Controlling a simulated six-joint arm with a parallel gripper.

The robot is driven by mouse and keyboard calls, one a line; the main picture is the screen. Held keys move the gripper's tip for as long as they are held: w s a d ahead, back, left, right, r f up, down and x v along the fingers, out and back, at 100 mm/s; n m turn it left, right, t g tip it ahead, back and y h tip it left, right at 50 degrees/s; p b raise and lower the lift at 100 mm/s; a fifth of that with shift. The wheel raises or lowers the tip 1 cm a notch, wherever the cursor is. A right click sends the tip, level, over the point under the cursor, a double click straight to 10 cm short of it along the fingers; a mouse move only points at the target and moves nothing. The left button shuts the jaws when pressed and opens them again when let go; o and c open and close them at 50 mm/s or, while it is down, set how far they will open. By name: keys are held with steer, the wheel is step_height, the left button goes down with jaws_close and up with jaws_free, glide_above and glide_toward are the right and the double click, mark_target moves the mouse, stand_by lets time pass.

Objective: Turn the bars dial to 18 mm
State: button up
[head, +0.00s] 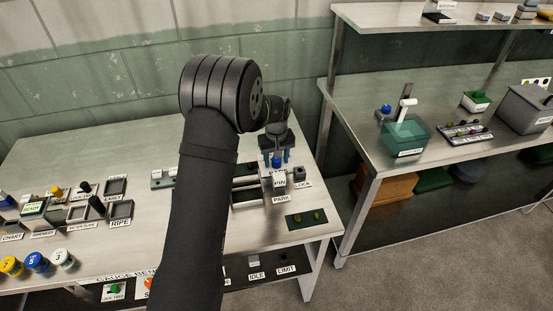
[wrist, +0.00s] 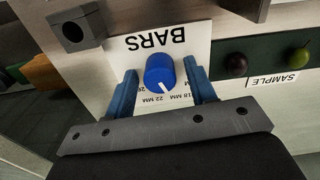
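The bars dial is a round blue knob (wrist: 160,73) with a white pointer line, on a white plate marked BARS (wrist: 155,41) that appears upside down in the wrist view. The pointer faces the lower edge of the picture, between the 22 MM and 18 MM marks; part of the scale is hidden. My gripper (wrist: 162,87) is open, with one blue finger on each side of the knob and a small gap on both sides. In the head view my gripper (head: 277,158) is over the right part of the bench.
A grey block (wrist: 76,29) stands close to the plate. A green sample tray (wrist: 268,57) with a dark and a green ball lies to the right. In the head view, a ready panel (head: 34,208) and small trays sit at left; a second bench (head: 350,110) stands at right.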

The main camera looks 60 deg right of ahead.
step_height(320, 180, up, 17)
steer(key=shift+r, duration=0.2)
stand_by(0.6)
step_height(320, 180, down, 18)
steer(key=shift+r, duration=0.25)
stand_by(0.4)
